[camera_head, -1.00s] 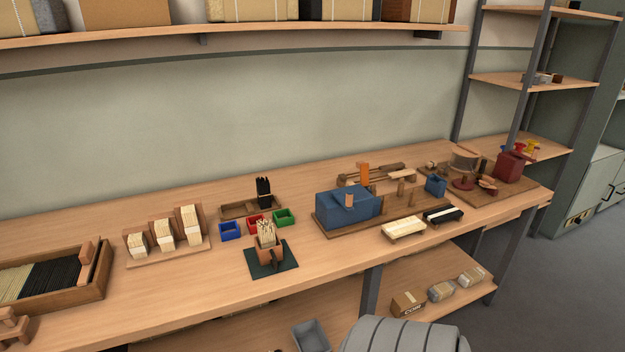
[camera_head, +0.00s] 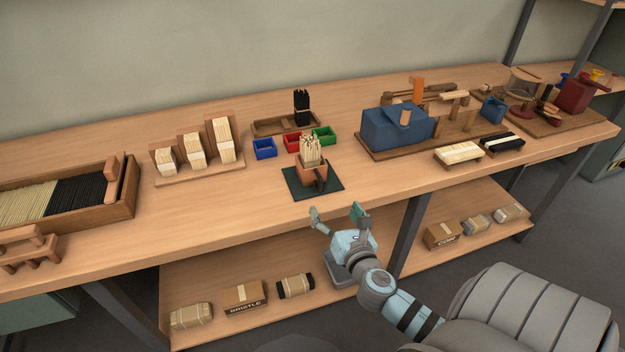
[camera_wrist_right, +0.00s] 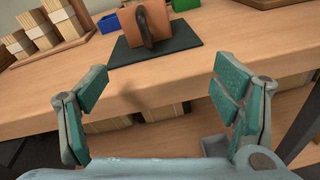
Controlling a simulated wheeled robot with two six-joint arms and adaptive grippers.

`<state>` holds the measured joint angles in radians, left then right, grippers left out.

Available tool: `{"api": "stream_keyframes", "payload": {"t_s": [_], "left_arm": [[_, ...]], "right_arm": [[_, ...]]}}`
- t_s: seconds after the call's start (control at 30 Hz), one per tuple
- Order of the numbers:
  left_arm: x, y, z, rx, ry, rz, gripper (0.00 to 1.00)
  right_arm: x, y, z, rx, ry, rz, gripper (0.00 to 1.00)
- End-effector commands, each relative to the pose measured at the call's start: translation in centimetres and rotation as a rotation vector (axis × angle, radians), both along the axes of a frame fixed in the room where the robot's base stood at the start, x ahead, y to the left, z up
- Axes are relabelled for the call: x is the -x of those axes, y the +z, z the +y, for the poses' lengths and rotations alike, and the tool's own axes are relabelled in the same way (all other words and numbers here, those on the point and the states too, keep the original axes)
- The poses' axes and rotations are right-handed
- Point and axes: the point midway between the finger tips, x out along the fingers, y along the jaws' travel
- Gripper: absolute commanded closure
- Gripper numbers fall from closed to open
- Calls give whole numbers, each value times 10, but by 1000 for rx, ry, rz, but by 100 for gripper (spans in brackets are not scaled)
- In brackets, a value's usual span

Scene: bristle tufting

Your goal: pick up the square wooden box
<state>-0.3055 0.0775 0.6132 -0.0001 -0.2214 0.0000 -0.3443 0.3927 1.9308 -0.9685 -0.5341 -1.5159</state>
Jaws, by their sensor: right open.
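The square wooden box (camera_head: 304,171) is reddish brown and stands on a dark green mat (camera_head: 328,187) near the front edge of the workbench. Pale sticks (camera_head: 311,149) stand upright in it, and a dark, handle-like piece is on its front. The right wrist view shows the box (camera_wrist_right: 128,27) at the top, cut off by the frame. My right gripper (camera_head: 337,211) is open and empty, in front of the bench edge and below the box, apart from it. Its two fingers (camera_wrist_right: 158,84) are spread wide in the right wrist view. My left gripper is not in view.
Blue (camera_head: 264,149), red (camera_head: 292,142) and green (camera_head: 324,136) bins stand behind the box. A blue block-shaped machine (camera_head: 390,130) is to the right. A stepped rack (camera_head: 200,169) is to the left. A lower shelf (camera_head: 205,285) with packages lies below the bench.

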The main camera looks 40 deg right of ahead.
Motion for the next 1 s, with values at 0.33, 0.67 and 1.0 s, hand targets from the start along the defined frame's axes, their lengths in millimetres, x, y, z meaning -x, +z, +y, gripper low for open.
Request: {"api": "stream_keyframes", "payload": {"t_s": [0.33,0.67,1.0], "left_arm": [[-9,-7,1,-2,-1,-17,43],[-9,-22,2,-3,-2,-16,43],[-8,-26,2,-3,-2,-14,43]], "right_arm": [[-71,45,-12,287,64,-32,18],[-120,37,-31,282,64,-30,18],[-146,38,-40,280,68,-29,18]]}}
